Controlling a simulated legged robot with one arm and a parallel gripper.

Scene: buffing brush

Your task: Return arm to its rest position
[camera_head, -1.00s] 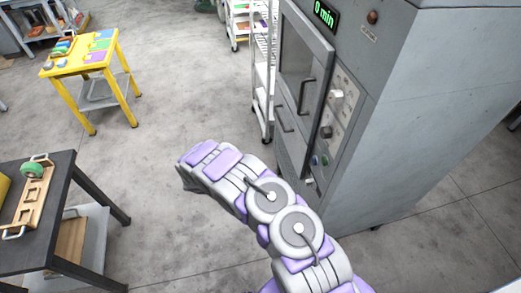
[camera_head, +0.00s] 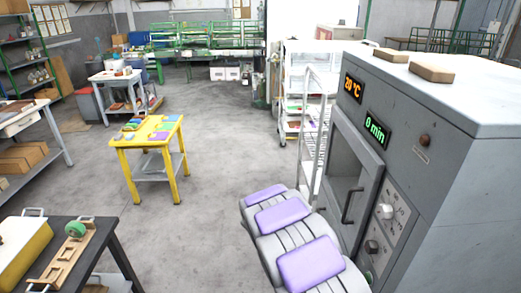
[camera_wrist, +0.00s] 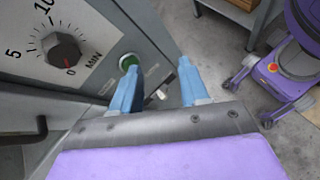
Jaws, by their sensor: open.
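My gripper (camera_wrist: 157,64) shows in the wrist view with its two blue fingers apart and nothing between them. The fingers are in front of the grey oven's control panel, near a green round button (camera_wrist: 129,62) and a small toggle switch (camera_wrist: 160,92). A black dial (camera_wrist: 66,52) marked in minutes is to their left. Whether the fingers touch the panel cannot be told. In the head view my purple and grey arm (camera_head: 290,235) is at the lower middle, close beside the oven (camera_head: 450,150). My gripper's fingers do not show there.
The oven's displays read 20 °C and 0 min, and two brown blocks (camera_head: 432,73) lie on top. A yellow table (camera_head: 148,142) stands left of centre. A dark table (camera_head: 95,240) with a wooden fixture (camera_head: 68,258) is at lower left. The floor between is clear.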

